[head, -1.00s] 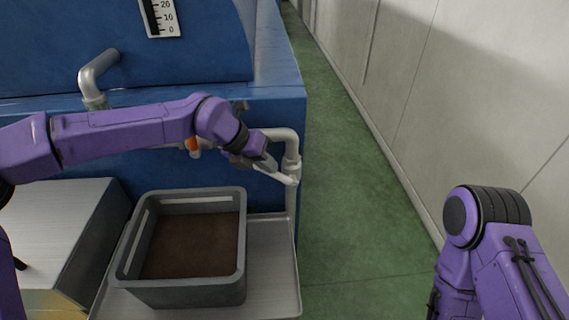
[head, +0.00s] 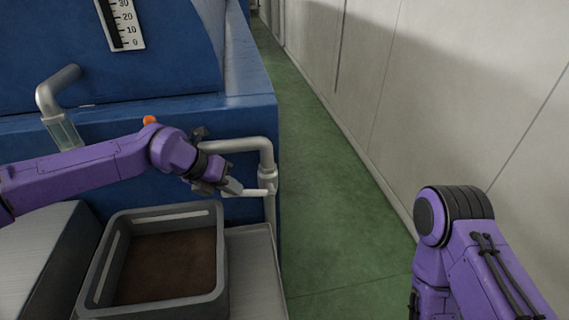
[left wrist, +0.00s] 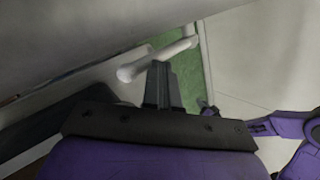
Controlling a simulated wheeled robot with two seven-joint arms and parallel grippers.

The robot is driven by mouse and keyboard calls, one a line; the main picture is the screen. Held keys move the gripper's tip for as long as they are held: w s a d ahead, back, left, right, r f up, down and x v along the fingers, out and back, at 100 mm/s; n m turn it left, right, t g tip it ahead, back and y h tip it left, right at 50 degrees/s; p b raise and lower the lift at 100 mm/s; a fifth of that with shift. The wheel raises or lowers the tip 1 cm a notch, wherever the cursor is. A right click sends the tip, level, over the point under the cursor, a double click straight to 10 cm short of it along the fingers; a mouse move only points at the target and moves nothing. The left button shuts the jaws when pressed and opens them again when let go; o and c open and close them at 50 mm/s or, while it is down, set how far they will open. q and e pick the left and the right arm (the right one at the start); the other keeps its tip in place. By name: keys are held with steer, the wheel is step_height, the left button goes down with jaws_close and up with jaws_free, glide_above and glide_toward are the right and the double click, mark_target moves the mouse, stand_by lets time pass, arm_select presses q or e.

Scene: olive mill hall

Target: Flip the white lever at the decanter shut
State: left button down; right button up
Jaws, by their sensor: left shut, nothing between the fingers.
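The white lever (head: 256,192) sits on the grey outlet pipe (head: 266,155) at the right corner of the blue decanter (head: 110,110). In the head view it lies roughly level, its free end pointing left toward my gripper. My left gripper (head: 234,187) is shut and empty, with its fingertips at the lever's free end. In the left wrist view the lever (left wrist: 160,58) crosses just beyond the closed fingertips (left wrist: 160,66); I cannot tell whether they touch. My right arm shows at the lower right of the head view, but its gripper is out of view.
A grey crate (head: 216,262) with a brown fill stands on a metal shelf (head: 255,265) below the pipe. A second bent pipe (head: 50,95) and an orange knob (head: 150,120) are on the decanter. The green floor (head: 330,220) to the right is clear up to the pale wall (head: 470,90).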

stand_by(0.3)
arm_select(q)
steer(key=shift+r, duration=0.35)
steer(key=s+d+r+b, duration=0.2)
steer(key=s+r+b, duration=0.2)
steer(key=s+r, duration=0.8)
steer(key=shift+s+d+r, duration=0.15)
steer(key=shift+s+d, duration=0.25)
steer(key=shift+s, duration=0.5)
